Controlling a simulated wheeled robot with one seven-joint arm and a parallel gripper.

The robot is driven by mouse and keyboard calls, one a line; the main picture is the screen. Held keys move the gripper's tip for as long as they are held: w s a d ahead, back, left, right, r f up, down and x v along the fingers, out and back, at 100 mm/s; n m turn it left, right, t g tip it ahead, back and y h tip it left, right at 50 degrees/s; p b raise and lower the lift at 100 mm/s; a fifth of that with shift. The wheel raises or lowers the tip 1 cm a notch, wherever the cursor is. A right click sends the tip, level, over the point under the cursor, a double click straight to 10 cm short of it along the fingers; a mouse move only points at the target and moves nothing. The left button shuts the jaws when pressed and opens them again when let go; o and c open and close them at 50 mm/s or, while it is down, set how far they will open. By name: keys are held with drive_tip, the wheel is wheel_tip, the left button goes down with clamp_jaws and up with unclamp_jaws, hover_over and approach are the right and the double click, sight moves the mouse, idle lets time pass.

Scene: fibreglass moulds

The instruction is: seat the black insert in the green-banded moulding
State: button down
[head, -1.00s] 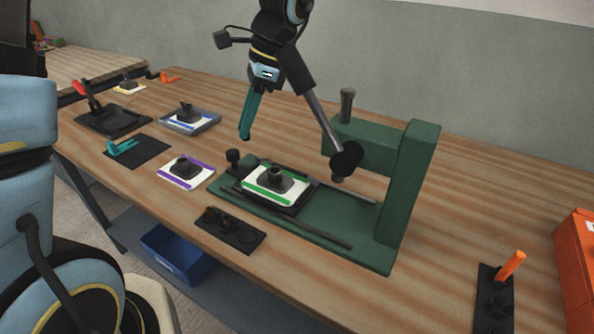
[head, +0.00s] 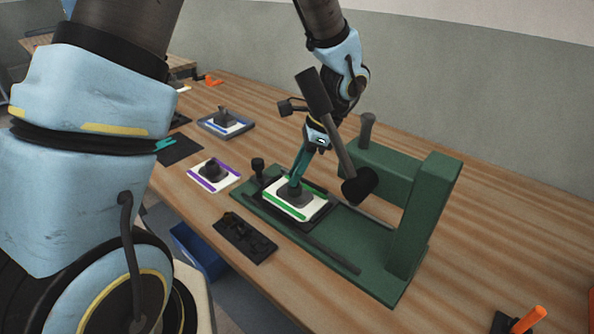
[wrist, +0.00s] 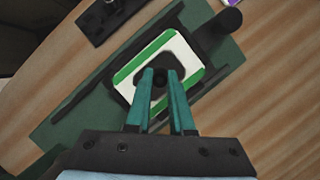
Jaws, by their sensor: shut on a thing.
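The green-banded moulding (head: 305,211) is a white plate with green stripes, lying in a black holder on the green press base. It also shows in the wrist view (wrist: 124,88). The black insert (head: 291,200) is at the moulding's middle, with its knob upright. My gripper (head: 297,182) comes down from above, and its teal fingers are shut on the insert's knob. The wrist view shows the fingertips (wrist: 160,78) on either side of the knob. The fingers hide part of the insert, so I cannot tell how deep it sits.
The green press (head: 425,215) stands just right of the moulding; its lever (head: 340,140) slants up close to my gripper. A black knob (head: 258,167) stands behind left. A purple-banded moulding (head: 202,182), a blue-edged tray (head: 240,130) and a black rack (head: 245,238) lie leftward.

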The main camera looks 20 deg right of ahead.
drive_tip(key=shift+f, duration=0.35)
drive_tip(key=shift+s+a+f+b, duration=0.2)
drive_tip(key=shift+f+b, duration=0.3)
drive_tip(key=shift+f, duration=0.25)
drive_tip(key=c, duration=0.9)
unclamp_jaws()
drive_tip(key=shift+c, duration=0.2)
drive_tip(key=shift+o, duration=0.7)
drive_tip(key=shift+r, duration=0.1)
drive_tip(key=shift+r+p, duration=0.3)
drive_tip(key=shift+r, duration=0.05)
drive_tip(key=v, duration=0.4)
drive_tip(key=b+v, duration=0.1)
drive_tip(key=v, duration=0.3)
drive_tip(key=b+v, duration=0.1)
drive_tip(key=v, duration=0.3)
drive_tip(key=shift+w+d+r, duration=0.15)
drive_tip(key=shift+w+r, duration=0.1)
drive_tip(key=shift+r, duration=0.1)
